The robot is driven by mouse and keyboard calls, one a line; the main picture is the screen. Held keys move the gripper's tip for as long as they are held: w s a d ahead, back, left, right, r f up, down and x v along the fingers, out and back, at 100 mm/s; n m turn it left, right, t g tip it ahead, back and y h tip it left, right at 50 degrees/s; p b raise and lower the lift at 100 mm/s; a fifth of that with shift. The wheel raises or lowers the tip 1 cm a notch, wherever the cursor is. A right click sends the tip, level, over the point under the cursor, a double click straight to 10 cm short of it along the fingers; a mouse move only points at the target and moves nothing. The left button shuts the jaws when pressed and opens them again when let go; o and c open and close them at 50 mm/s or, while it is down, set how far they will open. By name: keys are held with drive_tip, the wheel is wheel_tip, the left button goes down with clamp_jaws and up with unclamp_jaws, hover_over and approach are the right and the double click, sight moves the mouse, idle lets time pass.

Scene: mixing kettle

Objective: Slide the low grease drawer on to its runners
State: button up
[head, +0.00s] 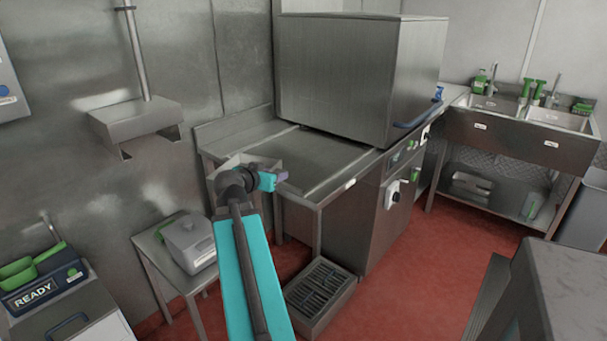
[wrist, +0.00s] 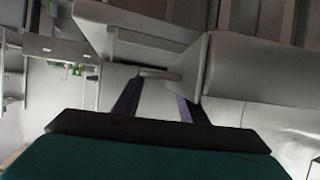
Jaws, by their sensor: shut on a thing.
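My gripper (head: 283,176) is at the left end of the steel counter, at the end of my teal arm. In the wrist view its two dark fingers (wrist: 160,90) close on a short pale grey bar (wrist: 160,73). The bar looks like the handle of the grease drawer. Grey steel walls (wrist: 205,60) lie just beyond the fingers. In the head view, a pale open steel box shape (head: 262,161) shows behind my gripper, partly hidden by it. I cannot tell where the drawer ends and the counter begins. The runners cannot be made out.
A large steel hood unit (head: 345,75) stands on the counter (head: 250,135). A slatted steel box (head: 320,292) sits on the red floor below. A side table (head: 150,245) with a grey container (head: 190,243) stands left. A sink (head: 515,120) is far right. Open floor (head: 430,260) lies right of centre.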

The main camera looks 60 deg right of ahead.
sight(211, 181)
drive_tip(key=w+a+n+t, duration=0.1)
drive_tip(key=w+a, duration=0.2)
drive_tip(key=w, duration=0.2)
drive_tip(key=w+a+n+t+y, duration=0.1)
drive_tip(key=w+a+n+t, duration=0.1)
drive_tip(key=w+a, duration=0.2)
drive_tip(key=w+a+n+t, duration=0.1)
drive_tip(key=w+a+t, duration=0.1)
drive_tip(key=w+a, duration=0.2)
drive_tip(key=shift+w+a+f+n, duration=0.1)
drive_tip(key=shift+w+f+n, duration=0.1)
drive_tip(key=shift+w, duration=0.55)
drive_tip(key=shift+w+a+f+n, duration=0.1)
drive_tip(key=shift+w+n, duration=0.1)
drive_tip(key=shift+w, duration=0.55)
drive_tip(key=w+a+n+t+y, duration=0.4)
drive_tip(key=w+a, duration=0.8)
drive_tip(key=a, duration=0.2)
drive_tip(key=w+a+r+n+t+y, duration=0.1)
drive_tip(key=w+a+n+y, duration=0.2)
drive_tip(key=a, duration=0.9)
drive_tip(key=w+a+r+n+t+y, duration=0.1)
drive_tip(key=w+a, duration=0.3)
drive_tip(key=a, duration=0.7)
drive_tip(key=w+a+r+n+t+y, duration=0.1)
drive_tip(key=w+a+n+y, duration=0.3)
drive_tip(key=a, duration=0.8)
drive_tip(key=shift+a+r+n+t+y, duration=0.25)
drive_tip(key=shift+a+n+t+y, duration=0.05)
drive_tip(key=shift+t, duration=0.1)
